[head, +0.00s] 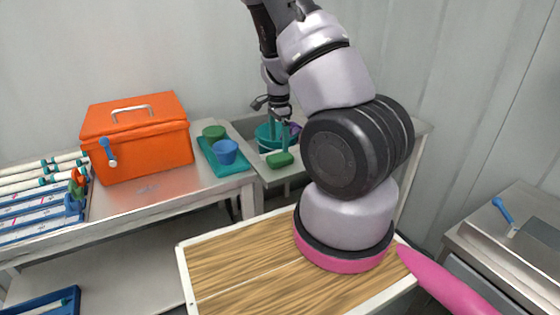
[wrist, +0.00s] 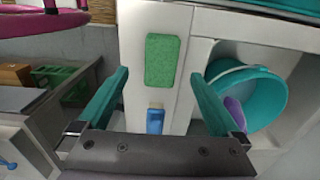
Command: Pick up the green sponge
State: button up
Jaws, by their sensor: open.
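The green sponge (head: 280,160) lies flat on the front rim of the pale sink counter, in front of the teal bucket. In the wrist view the sponge (wrist: 162,60) is upright in the picture, near the top middle. My gripper (head: 279,146) is above the sponge with its teal fingers pointing down. In the wrist view my gripper (wrist: 159,75) is open, one finger on each side of the sponge's line, with a gap on both sides. Nothing is held. Whether the fingertips are level with the sponge cannot be told.
The teal bucket (wrist: 278,92) with a purple item (wrist: 234,112) stands in the basin right of the sponge. A small blue object (wrist: 155,119) is below the sponge in the wrist view. A teal tray (head: 232,168), blue cup (head: 225,152) and orange box (head: 140,145) are to the left.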

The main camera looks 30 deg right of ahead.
aim_at(280, 156)
jog(key=f, duration=0.7)
jog(key=shift+w+d+f, duration=0.1)
jog(key=shift+d+f, duration=0.05)
jog(key=shift+d, duration=0.15)
jog(key=c, duration=1.5)
notch_tip(280, 156, up, 10)
jog(key=shift+r, duration=0.1)
